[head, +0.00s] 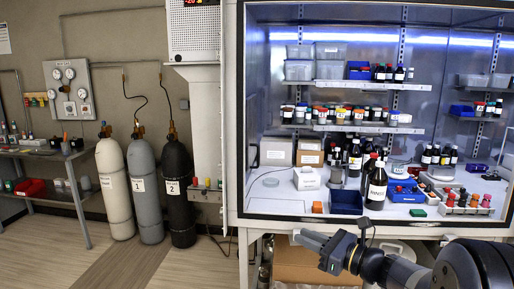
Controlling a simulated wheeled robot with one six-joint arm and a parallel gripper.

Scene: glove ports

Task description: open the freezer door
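A white unit (193,40) with a vented front and a red digital readout that looks like -20 is mounted at the top, left of the glovebox. It is cut off by the top edge of the picture, and I cannot make out a freezer door or handle on it. My gripper (311,239) is at the bottom, in front of the glovebox's lower front edge and pointing left. It is well below and to the right of the white unit. Its grey fingers are seen nearly side-on, so the gap between them is unclear. Nothing shows held in it.
The glovebox (232,190) holds shelves of bottles and jars, with a dark bottle (376,188) near its front. Several gas cylinders (145,190) stand along the left wall. A metal bench (45,194) is at far left. The floor (125,262) at lower left is clear.

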